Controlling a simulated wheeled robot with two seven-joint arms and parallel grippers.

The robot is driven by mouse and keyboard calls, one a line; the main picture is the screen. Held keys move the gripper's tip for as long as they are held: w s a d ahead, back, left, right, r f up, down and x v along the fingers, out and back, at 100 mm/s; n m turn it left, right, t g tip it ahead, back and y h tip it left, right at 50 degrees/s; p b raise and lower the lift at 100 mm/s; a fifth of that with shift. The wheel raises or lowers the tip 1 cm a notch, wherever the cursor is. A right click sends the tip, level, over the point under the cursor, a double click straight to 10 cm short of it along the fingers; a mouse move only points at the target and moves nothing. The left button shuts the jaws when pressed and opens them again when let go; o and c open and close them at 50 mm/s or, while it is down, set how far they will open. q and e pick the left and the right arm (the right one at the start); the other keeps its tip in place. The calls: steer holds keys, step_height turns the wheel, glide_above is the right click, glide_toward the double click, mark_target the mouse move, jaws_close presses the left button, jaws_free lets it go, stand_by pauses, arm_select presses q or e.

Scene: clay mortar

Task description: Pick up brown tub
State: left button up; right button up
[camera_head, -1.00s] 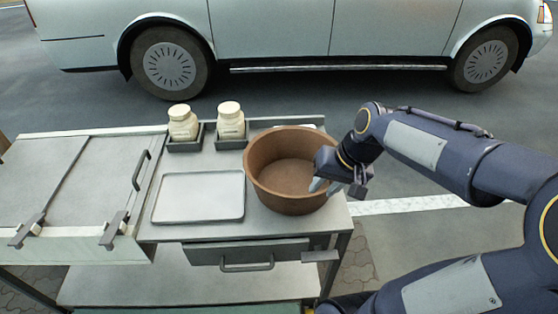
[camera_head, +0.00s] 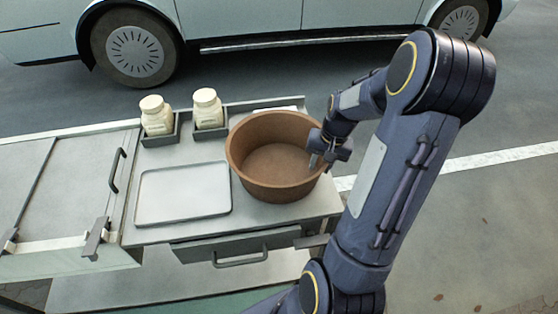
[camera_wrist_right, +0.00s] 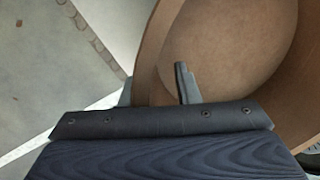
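The brown tub (camera_head: 272,168) is a wide, round, empty bowl standing upright on the right end of the grey cart top (camera_head: 155,232). My right gripper (camera_head: 320,160) is at the tub's right rim. In the right wrist view, the tub (camera_wrist_right: 235,45) fills the upper right. My right gripper (camera_wrist_right: 155,88) is open there, with one finger outside the tub and the other inside, the wall between them. The inner finger looks apart from the wall. The fingers' contact with the rim is not clear. My left gripper is not in view.
Two cream jars (camera_head: 157,117) (camera_head: 208,109) stand in dark holders at the cart's back. A flat grey tray (camera_head: 183,193) lies left of the tub. A drawer with a handle (camera_head: 240,258) is below. A pale car (camera_head: 250,20) is parked behind.

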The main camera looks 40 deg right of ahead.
steer(key=shift+f, duration=0.2)
steer(key=shift+c, duration=0.3)
jaws_close()
